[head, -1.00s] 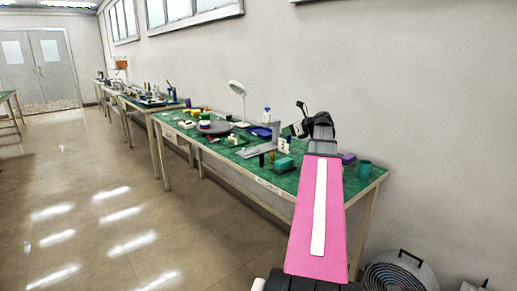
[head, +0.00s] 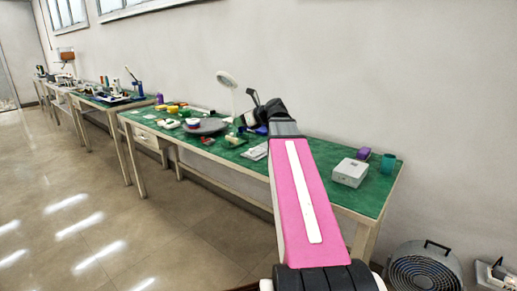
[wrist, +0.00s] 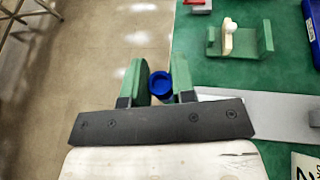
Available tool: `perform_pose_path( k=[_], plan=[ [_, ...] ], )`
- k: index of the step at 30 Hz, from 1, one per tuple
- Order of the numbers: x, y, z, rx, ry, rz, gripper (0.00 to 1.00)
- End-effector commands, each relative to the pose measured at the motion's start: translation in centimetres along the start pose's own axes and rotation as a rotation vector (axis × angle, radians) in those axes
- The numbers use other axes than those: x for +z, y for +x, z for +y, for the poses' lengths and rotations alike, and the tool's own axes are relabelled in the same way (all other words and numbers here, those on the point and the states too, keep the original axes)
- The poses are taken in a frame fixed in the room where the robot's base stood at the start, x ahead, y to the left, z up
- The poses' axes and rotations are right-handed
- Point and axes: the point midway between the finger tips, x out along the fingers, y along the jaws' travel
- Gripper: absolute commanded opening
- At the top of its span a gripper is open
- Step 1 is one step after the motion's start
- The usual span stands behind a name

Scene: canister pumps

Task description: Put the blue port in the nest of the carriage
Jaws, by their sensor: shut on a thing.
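The blue port (wrist: 160,84) shows in the wrist view as a small round blue piece with a darker hollow middle. My gripper (wrist: 157,72) has it between its two green fingers and is shut on it, near the table's front edge with floor showing to the left. A green bracket with upright end plates and a cream peg (wrist: 238,40) stands on the green table top to the upper right; I cannot tell whether it is the carriage. No nest can be made out clearly. In the head view my arm hides the fingers and the port.
A pale grey plate (wrist: 270,115) lies right of my gripper, and a blue tray (wrist: 314,25) sits at the right edge. In the head view the table (head: 345,200) holds a grey turntable (head: 207,127), a lamp (head: 226,80), a white box (head: 350,172) and a teal cup (head: 388,163).

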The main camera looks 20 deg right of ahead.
Motion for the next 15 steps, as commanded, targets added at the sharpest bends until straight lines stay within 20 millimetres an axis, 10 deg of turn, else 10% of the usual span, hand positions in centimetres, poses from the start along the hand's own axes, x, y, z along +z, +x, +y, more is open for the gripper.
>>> perform_pose_path(
  k=[15],
  plan=[
    [-5.3,0.6,-8.4,0.002,0.001,0.000,0.01]
  ],
)
